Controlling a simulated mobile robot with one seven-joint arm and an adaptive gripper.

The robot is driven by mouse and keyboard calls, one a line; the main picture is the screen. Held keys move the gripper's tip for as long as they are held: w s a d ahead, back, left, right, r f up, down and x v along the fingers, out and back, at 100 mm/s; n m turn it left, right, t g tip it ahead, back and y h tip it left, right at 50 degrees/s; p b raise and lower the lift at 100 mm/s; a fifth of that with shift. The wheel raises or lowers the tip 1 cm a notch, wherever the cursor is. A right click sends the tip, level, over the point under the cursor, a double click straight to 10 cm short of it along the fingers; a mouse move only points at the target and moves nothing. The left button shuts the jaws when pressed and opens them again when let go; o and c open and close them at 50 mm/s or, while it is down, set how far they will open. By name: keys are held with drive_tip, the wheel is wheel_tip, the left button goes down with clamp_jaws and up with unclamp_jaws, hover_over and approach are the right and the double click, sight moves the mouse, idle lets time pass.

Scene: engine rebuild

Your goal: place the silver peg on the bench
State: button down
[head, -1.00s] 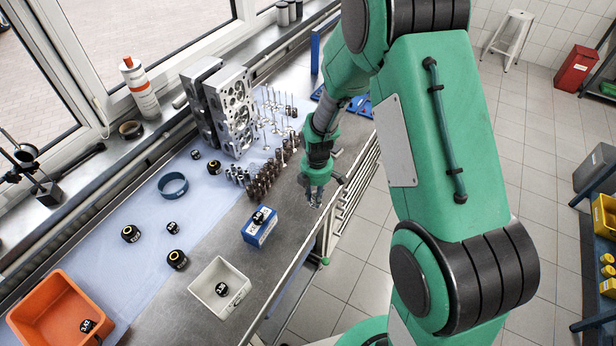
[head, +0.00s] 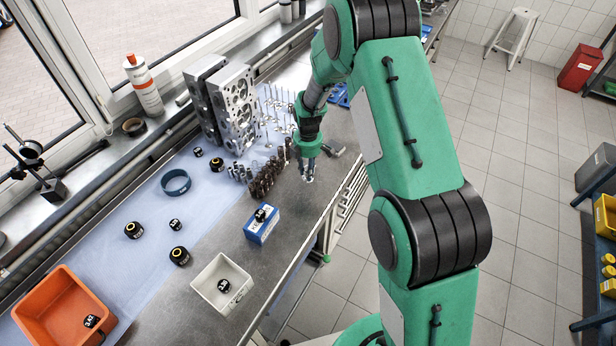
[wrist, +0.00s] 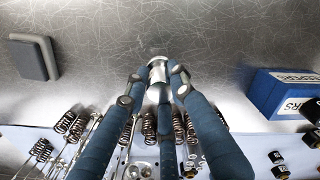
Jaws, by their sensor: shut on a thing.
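The silver peg (wrist: 157,68) is a short bright cylinder between the fingertips of my gripper (wrist: 156,80) in the wrist view. The fingers are shut on it. In the head view my gripper (head: 308,175) points down over the bare metal part of the bench (head: 275,192), right of the springs. The peg is too small there to make out clearly. I cannot tell whether the peg touches the bench top.
Springs (head: 262,180) and valves stand left of my gripper, by the metal cylinder head (head: 237,108). A blue box (head: 262,226), a white bin (head: 220,285) and an orange bin (head: 62,310) stand nearer. A grey block (wrist: 33,57) lies on the bench. Metal around the fingertips is clear.

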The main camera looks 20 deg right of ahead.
drive_tip(key=shift+f, duration=1.75)
drive_tip(key=shift+f, duration=0.15)
drive_tip(key=c, duration=1.5)
unclamp_jaws()
drive_tip(key=shift+o, duration=0.2)
wheel_tip(320, 180, up, 12)
drive_tip(key=shift+r, duration=0.15)
